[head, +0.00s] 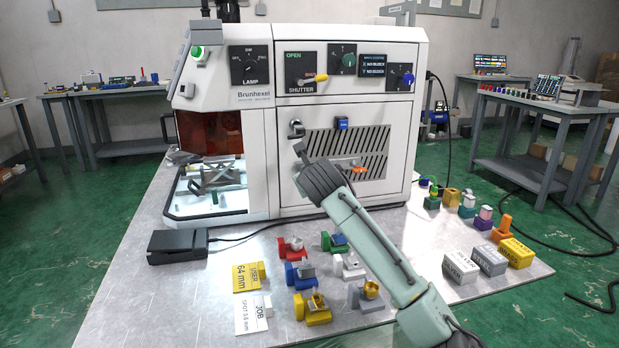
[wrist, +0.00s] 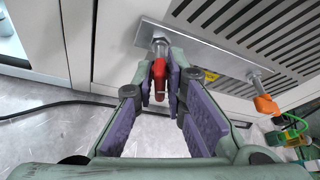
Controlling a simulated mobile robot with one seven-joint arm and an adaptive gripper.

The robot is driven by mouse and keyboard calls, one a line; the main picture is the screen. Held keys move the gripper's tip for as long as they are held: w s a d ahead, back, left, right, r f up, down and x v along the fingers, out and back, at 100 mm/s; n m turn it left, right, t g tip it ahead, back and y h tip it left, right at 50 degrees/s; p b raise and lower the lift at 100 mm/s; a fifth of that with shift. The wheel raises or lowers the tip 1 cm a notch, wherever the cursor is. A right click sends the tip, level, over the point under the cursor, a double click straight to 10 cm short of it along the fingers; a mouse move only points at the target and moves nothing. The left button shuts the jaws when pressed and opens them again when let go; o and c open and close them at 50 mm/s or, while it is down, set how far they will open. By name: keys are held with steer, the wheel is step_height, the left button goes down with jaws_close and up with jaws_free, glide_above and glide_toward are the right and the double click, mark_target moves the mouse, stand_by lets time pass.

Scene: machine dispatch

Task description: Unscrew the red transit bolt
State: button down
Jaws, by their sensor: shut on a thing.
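The red transit bolt (wrist: 159,72) stands out from the left end of a flat metal bar (wrist: 205,52) on the machine's front, seen in the wrist view. My gripper (wrist: 160,86) is shut on it, with one purple-lined finger on each side of the red head. In the head view my gripper (head: 301,153) reaches the front panel beside the vent and hides the red bolt. An orange-headed bolt (wrist: 266,104) sits at the bar's other end; it also shows in the head view (head: 358,170).
The white Brunhexel machine (head: 261,130) stands on a metal table (head: 190,290). Several coloured fixtures (head: 312,305) lie on the table below my arm, with labelled blocks (head: 489,258) at the right. A black pedal (head: 177,246) with a cable lies at the left.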

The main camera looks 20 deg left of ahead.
steer(key=shift+r+n+t+h+p, duration=0.2)
steer(key=shift+n+t+h, duration=0.1)
steer(key=shift+n, duration=0.3)
steer(key=shift+r+n+t+h+p, duration=0.1)
steer(key=shift+n+t+h+p, duration=0.15)
steer(key=shift+n, duration=0.35)
steer(key=shift+f+n+t, duration=0.2)
steer(key=shift+n+t, duration=0.15)
steer(key=shift+n, duration=0.15)
steer(key=shift+d+r+n+h+p, duration=0.1)
steer(key=shift+r+n+h+p, duration=0.1)
steer(key=shift+n+h+p, duration=0.25)
steer(key=shift+n+t+p, duration=0.4)
steer(key=shift+n+t, duration=0.4)
steer(key=shift+n, duration=0.35)
steer(key=shift+f+n, duration=0.15)
steer(key=shift+n, duration=0.25)
